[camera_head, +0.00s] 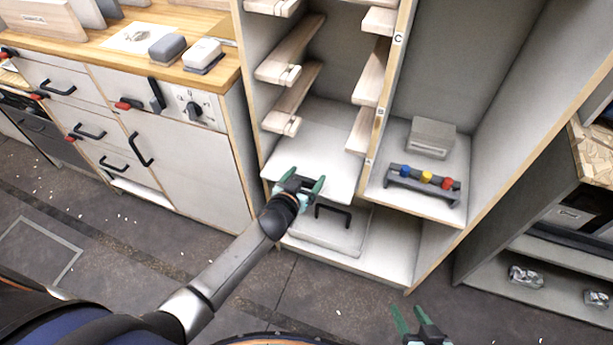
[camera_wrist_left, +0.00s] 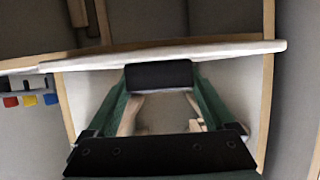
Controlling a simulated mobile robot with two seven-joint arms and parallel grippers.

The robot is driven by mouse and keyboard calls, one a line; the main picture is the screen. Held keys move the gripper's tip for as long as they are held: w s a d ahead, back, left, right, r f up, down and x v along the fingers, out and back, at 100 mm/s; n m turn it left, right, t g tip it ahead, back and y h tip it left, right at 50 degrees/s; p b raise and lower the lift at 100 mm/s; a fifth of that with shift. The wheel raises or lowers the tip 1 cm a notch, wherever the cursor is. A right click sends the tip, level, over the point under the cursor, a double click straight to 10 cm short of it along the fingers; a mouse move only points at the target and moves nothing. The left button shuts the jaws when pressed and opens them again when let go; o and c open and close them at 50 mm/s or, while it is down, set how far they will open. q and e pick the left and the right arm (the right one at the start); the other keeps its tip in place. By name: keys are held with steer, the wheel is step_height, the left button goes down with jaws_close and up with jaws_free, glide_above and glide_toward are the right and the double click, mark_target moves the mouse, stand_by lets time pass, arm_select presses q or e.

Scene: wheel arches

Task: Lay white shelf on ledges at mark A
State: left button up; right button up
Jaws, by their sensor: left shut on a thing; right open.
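The white shelf (camera_head: 318,150) is inside the tall cabinet's left bay, roughly level, near the lowest label on the divider (camera_head: 368,162), which I take for mark A. Its front edge also crosses the left wrist view (camera_wrist_left: 220,50). My left gripper (camera_head: 300,183) is shut at the shelf's front edge, with a black grip piece (camera_wrist_left: 158,75) between its fingers in the left wrist view. Wooden ledges show above the shelf on the left (camera_head: 292,105) and right (camera_head: 362,130). Any ledges beneath it are hidden, so contact cannot be told. My right gripper (camera_head: 411,314) is open and empty, low in front.
A lidded box with a black handle (camera_head: 330,232) stands below the shelf. The right bay holds a grey box (camera_head: 432,137) and a rack with blue, yellow and red knobs (camera_head: 422,184). A workbench (camera_head: 180,150) stands left; a low shelving unit (camera_head: 545,250) stands right.

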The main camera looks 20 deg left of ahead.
steer(key=shift+w, duration=0.1)
arm_select(q)
steer(key=o, duration=1.5)
steer(key=shift+o, duration=0.2)
arm_select(e)
steer(key=shift+w+a+r, duration=0.1)
steer(key=shift+w+r, duration=0.1)
arm_select(q)
steer(key=shift+s+r, duration=0.2)
steer(key=shift+s, duration=0.2)
steer(key=p+v, duration=0.2)
steer(key=v, duration=0.9)
steer(key=shift+s+p, duration=0.25)
steer(key=shift+p, duration=0.15)
arm_select(e)
steer(key=shift+s+d+r, duration=0.45)
steer(key=shift+s+r, duration=0.05)
steer(key=shift+r, duration=0.15)
arm_select(q)
steer(key=shift+r, duration=0.1)
arm_select(e)
steer(key=shift+w+r, duration=0.1)
steer(key=shift+w, duration=0.05)
